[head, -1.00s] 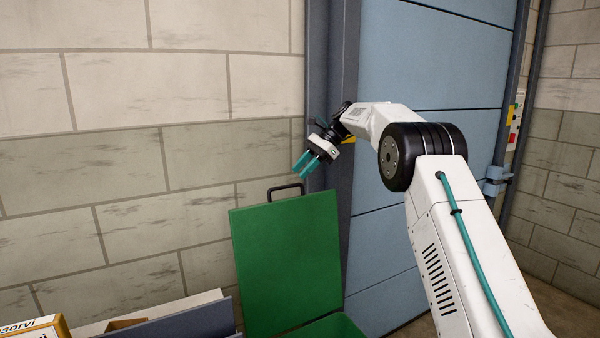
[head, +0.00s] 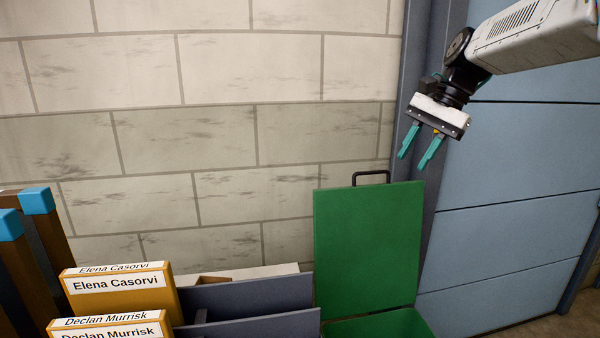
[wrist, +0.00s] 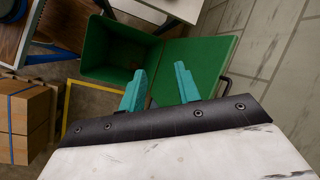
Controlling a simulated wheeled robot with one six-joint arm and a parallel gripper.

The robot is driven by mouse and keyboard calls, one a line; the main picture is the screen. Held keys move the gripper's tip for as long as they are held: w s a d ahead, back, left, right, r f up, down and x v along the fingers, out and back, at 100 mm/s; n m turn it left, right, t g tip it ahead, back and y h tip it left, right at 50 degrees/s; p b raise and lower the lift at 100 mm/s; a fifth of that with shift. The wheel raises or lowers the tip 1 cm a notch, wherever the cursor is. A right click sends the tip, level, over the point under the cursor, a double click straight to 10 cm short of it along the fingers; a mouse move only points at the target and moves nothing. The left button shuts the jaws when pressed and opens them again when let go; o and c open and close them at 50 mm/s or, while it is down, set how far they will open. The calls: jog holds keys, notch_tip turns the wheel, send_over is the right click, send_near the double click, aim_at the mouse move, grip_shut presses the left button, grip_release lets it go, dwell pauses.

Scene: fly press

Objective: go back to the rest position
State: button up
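My gripper (head: 415,160) is in the upper right of the head view, fingers pointing down. Its two teal fingers are apart with nothing between them. In the wrist view the same open fingers (wrist: 158,78) show against a green bin (wrist: 102,58). The gripper is well above the bin, beyond the right side of its raised lid (head: 368,245). The lid stands upright with a black handle on its top edge. The bin's open body (head: 385,326) is cut off at the bottom of the head view.
A block wall (head: 200,130) is behind; a blue panelled door (head: 510,190) is at right. Cardboard boxes (wrist: 28,108) show in the wrist view.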

jog(key=s+d+f+n+h, duration=0.1)
jog(key=s+f+n, duration=0.2)
jog(key=s, duration=0.7)
jog(key=s+d+f+n+t+h, duration=0.1)
jog(key=s+f+n+h, duration=0.1)
jog(key=s+f, duration=0.4)
jog(key=s+d+f+n+h, duration=0.1)
jog(key=s+f+n, duration=0.3)
jog(key=s, duration=1.2)
jog(key=shift+s+f+h, duration=0.25)
jog(key=shift+f+h, duration=0.15)
jog(key=shift+f, duration=0.1)
